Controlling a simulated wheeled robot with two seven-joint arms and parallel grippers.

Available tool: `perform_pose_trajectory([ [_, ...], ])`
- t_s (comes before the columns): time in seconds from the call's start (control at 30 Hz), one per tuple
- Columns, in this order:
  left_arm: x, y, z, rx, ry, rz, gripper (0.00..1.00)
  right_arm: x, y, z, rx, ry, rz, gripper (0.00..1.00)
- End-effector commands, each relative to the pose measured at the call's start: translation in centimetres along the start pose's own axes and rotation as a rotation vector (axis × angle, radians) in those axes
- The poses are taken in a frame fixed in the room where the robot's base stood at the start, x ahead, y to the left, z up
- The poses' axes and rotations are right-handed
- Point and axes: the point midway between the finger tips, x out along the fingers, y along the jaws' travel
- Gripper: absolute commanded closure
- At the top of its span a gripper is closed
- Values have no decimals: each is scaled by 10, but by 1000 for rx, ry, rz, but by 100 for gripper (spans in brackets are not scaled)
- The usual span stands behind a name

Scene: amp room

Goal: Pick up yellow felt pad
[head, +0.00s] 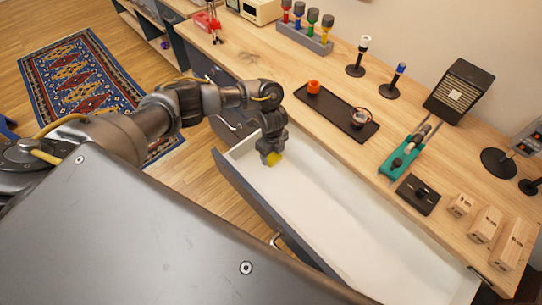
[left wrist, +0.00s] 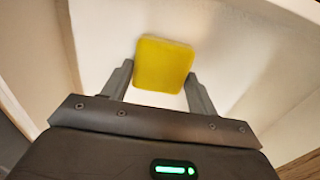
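The yellow felt pad (left wrist: 164,65) is a small, flat, rounded square. In the left wrist view it sits between the two fingertips of my left gripper (left wrist: 160,72), with a finger against each side edge. In the head view my left gripper (head: 268,156) points down inside the left end of the open white drawer (head: 340,220), and a bit of yellow pad (head: 276,158) shows at its tips. The gap between pad and drawer floor is hard to judge. My right gripper is not in view.
The wooden bench top (head: 340,75) overhangs the drawer's back side. A dark tray (head: 337,110) with an orange piece and a cup stands on it, beside a teal tool (head: 402,158) and several wooden blocks (head: 485,224). The rest of the drawer is empty.

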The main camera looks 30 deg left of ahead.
Motion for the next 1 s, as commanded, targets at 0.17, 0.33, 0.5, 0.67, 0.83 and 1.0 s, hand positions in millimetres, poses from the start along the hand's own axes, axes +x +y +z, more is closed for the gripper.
perform_pose_trajectory([
  [0.17,0,0,0,0,0,0,63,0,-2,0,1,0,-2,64],
  [0.33,-1,0,0,0,0,-1,63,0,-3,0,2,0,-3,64],
  [0.5,-9,-1,0,1,1,-3,63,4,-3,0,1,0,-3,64],
  [0.67,-40,1,-2,6,-1,-6,63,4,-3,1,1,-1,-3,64],
  [0.83,-82,24,-25,10,-2,-3,64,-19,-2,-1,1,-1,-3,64],
  [1.0,-104,50,-53,11,0,-1,64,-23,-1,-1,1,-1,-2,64],
])
